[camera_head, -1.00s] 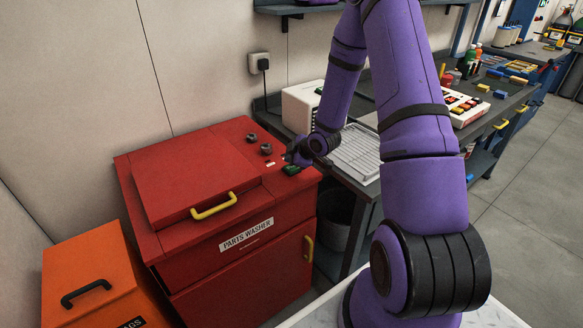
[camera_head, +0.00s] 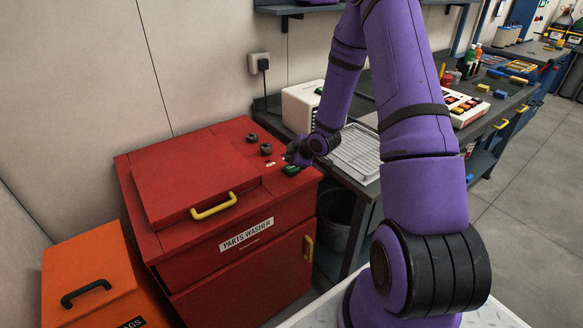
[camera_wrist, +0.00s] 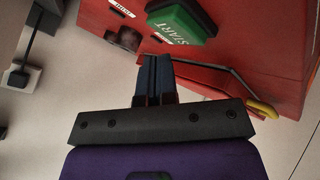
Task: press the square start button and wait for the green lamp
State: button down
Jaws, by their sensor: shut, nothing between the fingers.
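The red parts washer (camera_head: 200,275) stands at the left, with a green start button (camera_head: 291,170) at the right end of its top. In the wrist view the button (camera_wrist: 182,22) is a square green block marked START on a dark base. My gripper (camera_head: 293,157) is just above and beside the button. In the wrist view its fingers (camera_wrist: 158,60) are together and empty, with the tips close to the button's edge. I cannot tell whether they touch it. I cannot make out a separate green lamp in either view.
Two dark knobs (camera_head: 265,149) sit behind the button. The washer's lid has a yellow handle (camera_head: 213,206). An orange bin (camera_head: 95,270) stands at the left.

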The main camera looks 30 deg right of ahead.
jog(key=shift+f, duration=0.1)
dwell(0.6)
jog(key=shift+f, duration=0.3)
